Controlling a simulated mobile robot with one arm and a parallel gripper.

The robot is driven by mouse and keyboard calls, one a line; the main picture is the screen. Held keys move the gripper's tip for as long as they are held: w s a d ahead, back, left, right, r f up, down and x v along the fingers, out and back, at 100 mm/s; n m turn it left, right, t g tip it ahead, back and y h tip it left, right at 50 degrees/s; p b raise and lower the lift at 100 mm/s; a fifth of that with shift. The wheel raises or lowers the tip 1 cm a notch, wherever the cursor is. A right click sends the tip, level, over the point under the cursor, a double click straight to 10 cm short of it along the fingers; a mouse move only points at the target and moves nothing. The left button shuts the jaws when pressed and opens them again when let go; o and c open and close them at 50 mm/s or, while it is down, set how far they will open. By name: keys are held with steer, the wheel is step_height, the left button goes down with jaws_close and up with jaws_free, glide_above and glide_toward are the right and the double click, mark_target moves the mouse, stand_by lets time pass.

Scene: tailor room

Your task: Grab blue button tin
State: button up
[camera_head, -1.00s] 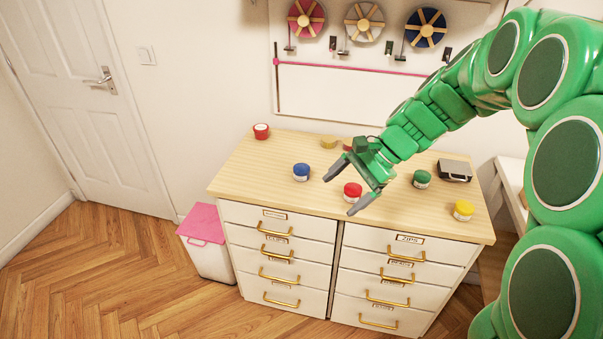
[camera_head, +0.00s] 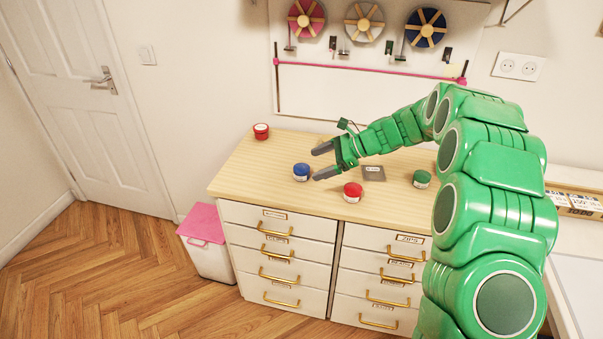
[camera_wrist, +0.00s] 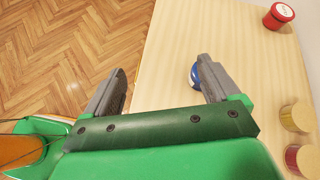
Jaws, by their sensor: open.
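A red tin (camera_head: 261,131) stands at the back left of the cabinet top (camera_head: 250,175), a green tin (camera_head: 422,179) to the right. A flat grey item (camera_head: 373,174) lies near my wrist. The cabinet's front left top is clear. A pink-lidded bin (camera_head: 203,223) stands beside the cabinet.

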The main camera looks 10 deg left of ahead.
mark_target(296, 167)
steer(key=w+a+f+m, duration=0.1)
steer(key=w+f, duration=0.1)
steer(key=w, duration=0.1)
steer(key=w+f+m+t+y, duration=0.1)
steer(key=w+f, duration=0.2)
steer(key=w+a+f+m+y, duration=0.1)
steer(key=w+f+m, duration=0.1)
steer(key=w+f, duration=0.1)
steer(key=shift+a, duration=0.3)
steer(key=shift+x, duration=1.25)
steer(key=shift+s+x, duration=0.15)
steer(key=shift+x, duration=1.15)
steer(key=shift+s+x, duration=0.15)
steer(key=shift+x, duration=1.2)
steer(key=c, duration=1.1)
steer(key=shift+r, duration=0.65)
steer(key=shift+s+d+r, duration=1.05)
steer(key=shift+s+r, duration=0.9)
steer(key=shift+s, duration=0.15)
steer(key=shift+s+d+r, duration=1)
steer(key=shift+s+r, duration=0.95)
steer(key=shift+s, duration=0.1)
steer(key=shift+s+d+r, duration=1.05)
steer(key=shift+s+r, duration=0.9)
steer(key=shift+s, duration=0.15)
